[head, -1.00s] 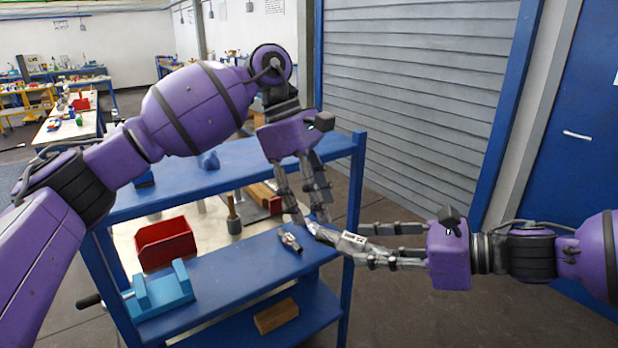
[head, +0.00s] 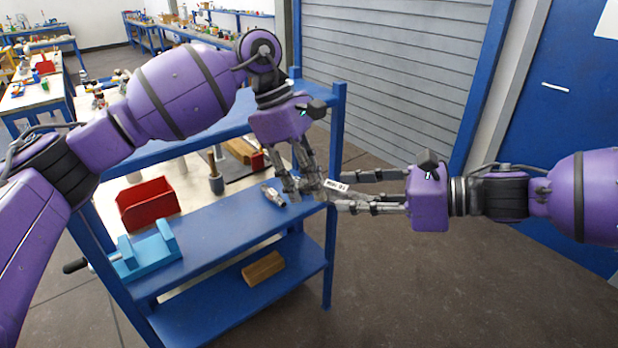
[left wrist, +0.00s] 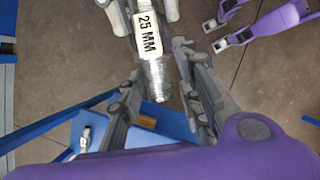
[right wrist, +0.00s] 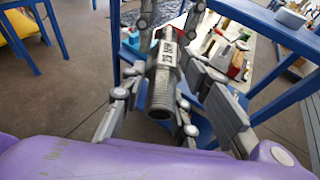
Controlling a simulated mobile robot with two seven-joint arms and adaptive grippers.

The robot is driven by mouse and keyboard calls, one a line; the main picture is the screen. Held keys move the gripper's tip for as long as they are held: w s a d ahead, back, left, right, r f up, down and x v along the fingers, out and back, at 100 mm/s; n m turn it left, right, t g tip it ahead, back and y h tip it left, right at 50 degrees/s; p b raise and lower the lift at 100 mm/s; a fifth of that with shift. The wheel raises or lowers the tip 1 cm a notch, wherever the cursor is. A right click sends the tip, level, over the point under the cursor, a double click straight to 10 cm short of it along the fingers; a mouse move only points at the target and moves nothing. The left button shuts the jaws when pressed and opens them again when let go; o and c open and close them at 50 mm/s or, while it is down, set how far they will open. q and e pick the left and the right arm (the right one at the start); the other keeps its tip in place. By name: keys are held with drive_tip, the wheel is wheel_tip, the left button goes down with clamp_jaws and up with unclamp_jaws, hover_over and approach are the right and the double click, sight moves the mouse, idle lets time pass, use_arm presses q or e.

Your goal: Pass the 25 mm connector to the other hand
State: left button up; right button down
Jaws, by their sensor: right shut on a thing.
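The 25 mm connector (head: 337,185) is a grey metal threaded tube with a white label. The label reads "25 MM" in the left wrist view (left wrist: 149,35). My right gripper (head: 348,193) is shut on the connector and holds it in the air near the shelf unit's right post. The connector also shows in the right wrist view (right wrist: 163,78). My left gripper (head: 307,194) points down beside the connector. In the left wrist view its fingers (left wrist: 160,85) are apart, with the connector's free end in the gap, not visibly clamped.
Another metal fitting (head: 272,195) lies on the blue shelf (head: 225,222) below my left gripper. The floor to the right is clear.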

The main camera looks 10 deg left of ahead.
use_arm(q)
drive_tip(key=shift+w, duration=0.2)
clamp_jaws()
use_arm(e)
drive_tip(key=shift+s+a+r, duration=0.1)
drive_tip(key=shift+s+a, duration=0.1)
drive_tip(key=shift+s, duration=0.1)
use_arm(q)
drive_tip(key=shift+r, duration=0.15)
use_arm(e)
drive_tip(key=c, duration=1.3)
unclamp_jaws()
drive_tip(key=shift+d, duration=0.1)
